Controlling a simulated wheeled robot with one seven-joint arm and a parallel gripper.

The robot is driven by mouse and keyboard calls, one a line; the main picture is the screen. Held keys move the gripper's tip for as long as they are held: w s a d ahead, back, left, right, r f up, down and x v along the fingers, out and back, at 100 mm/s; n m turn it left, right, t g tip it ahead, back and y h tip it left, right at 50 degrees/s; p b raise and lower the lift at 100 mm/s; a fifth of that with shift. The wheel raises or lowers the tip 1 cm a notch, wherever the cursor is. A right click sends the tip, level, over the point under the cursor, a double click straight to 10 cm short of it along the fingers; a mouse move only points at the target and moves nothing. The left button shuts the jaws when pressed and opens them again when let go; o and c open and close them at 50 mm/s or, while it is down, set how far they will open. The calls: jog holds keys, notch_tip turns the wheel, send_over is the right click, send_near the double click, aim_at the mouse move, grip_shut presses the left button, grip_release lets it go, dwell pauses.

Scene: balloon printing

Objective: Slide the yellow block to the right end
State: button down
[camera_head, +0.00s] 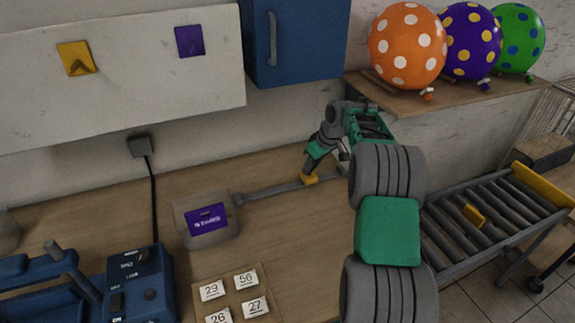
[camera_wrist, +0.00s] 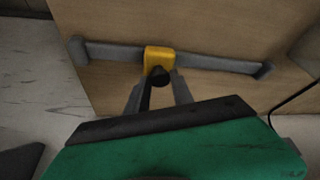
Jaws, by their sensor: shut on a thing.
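The yellow block (camera_head: 309,180) sits on a grey rail (camera_head: 268,190) that runs along the table from a small grey box with a purple screen. It is right of the rail's middle in the head view, and my arm partly covers the rail's right end. In the wrist view the yellow block (camera_wrist: 158,57) is on the rail (camera_wrist: 215,63), nearer the picture's left end, with a dark knob (camera_wrist: 158,76) facing me. My gripper (camera_wrist: 158,82) is shut on the knob, one finger on each side. My gripper (camera_head: 308,172) reaches down to the block in the head view.
The grey box (camera_head: 190,228) stands at the rail's left end. Number tiles (camera_head: 246,279) and a blue machine (camera_head: 140,285) are nearer. A roller conveyor (camera_head: 490,220) stands at right. Balloons (camera_head: 407,45) are on a shelf above. The table around the rail is mostly clear.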

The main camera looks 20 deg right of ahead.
jog(key=p, duration=0.3)
send_over(331, 176)
jog(key=shift+d, duration=0.15)
jog(key=c, duration=1.1)
grip_release()
jog(key=shift+r, duration=0.1)
jog(key=v, duration=0.7)
jog(key=shift+r+b, duration=0.25)
jog(key=shift+b, duration=0.1)
jog(key=shift+s, duration=0.1)
